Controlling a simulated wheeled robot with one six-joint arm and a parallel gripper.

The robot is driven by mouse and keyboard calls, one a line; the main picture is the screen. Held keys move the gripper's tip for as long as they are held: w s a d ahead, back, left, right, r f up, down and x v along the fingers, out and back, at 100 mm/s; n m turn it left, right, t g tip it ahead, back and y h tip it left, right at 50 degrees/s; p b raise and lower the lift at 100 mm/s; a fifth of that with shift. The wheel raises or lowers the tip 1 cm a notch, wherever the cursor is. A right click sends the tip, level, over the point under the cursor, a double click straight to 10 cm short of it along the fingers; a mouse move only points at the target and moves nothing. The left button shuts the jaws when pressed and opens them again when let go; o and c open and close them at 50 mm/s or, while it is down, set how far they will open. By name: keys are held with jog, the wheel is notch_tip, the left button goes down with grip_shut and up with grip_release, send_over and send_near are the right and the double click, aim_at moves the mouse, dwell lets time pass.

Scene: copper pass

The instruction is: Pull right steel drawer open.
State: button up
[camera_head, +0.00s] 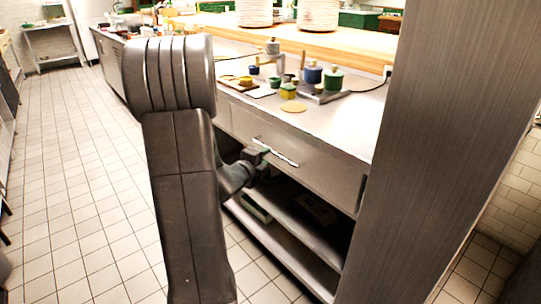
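The right steel drawer (325,172) is a flat grey front under the counter top, with a long pale bar handle (283,155). It looks flush with the counter, so it appears closed. My gripper (262,152) is at the left end of this handle, close to the drawer front. Its fingers are small, dark and partly overlapped by the wrist, so I cannot tell whether they touch or grip the bar. My arm covers much of the area left of the drawer; a narrow part of another steel front (223,117) shows there.
The steel counter top (345,120) holds a blue pot (313,75), a green pot (333,80) and small containers. Open shelves (290,235) lie below the drawer. A tall steel panel (415,150) stands close at right. The tiled floor at left is clear.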

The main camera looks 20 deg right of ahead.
jog(key=x, duration=0.5)
grip_shut()
